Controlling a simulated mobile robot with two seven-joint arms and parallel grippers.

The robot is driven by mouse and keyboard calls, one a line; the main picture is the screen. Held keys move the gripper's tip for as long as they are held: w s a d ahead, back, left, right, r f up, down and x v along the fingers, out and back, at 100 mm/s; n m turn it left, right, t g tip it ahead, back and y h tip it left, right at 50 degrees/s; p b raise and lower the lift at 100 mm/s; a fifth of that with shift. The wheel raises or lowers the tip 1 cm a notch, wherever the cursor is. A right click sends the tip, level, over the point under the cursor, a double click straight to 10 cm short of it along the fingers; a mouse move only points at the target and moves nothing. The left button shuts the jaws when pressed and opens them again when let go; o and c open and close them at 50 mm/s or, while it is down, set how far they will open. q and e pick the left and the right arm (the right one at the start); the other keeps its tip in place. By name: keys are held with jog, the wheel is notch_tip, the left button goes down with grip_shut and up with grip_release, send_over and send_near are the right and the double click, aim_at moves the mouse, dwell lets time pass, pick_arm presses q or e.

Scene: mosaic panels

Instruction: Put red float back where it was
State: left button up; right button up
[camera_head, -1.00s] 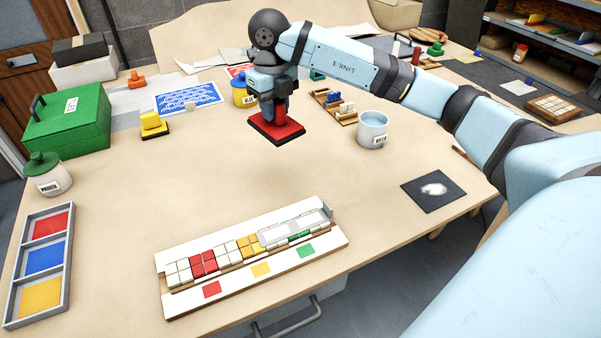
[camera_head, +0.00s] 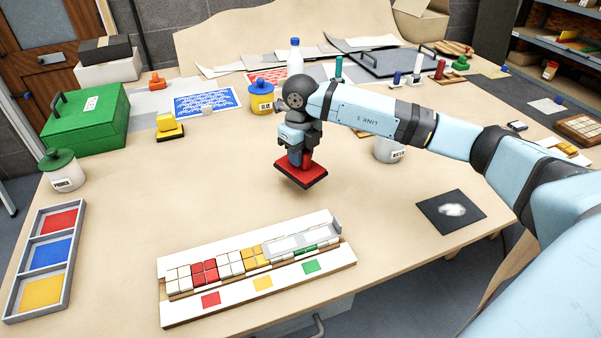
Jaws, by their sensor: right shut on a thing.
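The red float (camera_head: 303,174) is a flat block with a red top and a dark underside. My right gripper (camera_head: 301,155) is shut on its handle and holds it tilted above the middle of the table, just left of the white cup. The handle is mostly hidden by the fingers. I cannot tell the exact height of the float over the table. A similar yellow float (camera_head: 168,126) stands at the back left, near a blue patterned sheet. My left gripper is not in view.
A mosaic panel (camera_head: 340,257) with red, white, yellow and green tiles lies in front. A tray (camera_head: 66,276) of colour squares is at left, a green box (camera_head: 84,121) behind it. A white cup (camera_head: 388,150) and a dark mat (camera_head: 476,221) are at right. The left middle of the table is clear.

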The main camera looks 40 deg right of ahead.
aim_at(300, 174)
jog(key=shift+f, duration=3.05)
jog(key=shift+f, duration=0.1)
jog(key=shift+f, duration=0.15)
jog(key=o, duration=0.8)
jog(key=shift+o, duration=0.2)
notch_tip(300, 174, up, 12)
jog(key=shift+r, duration=0.25)
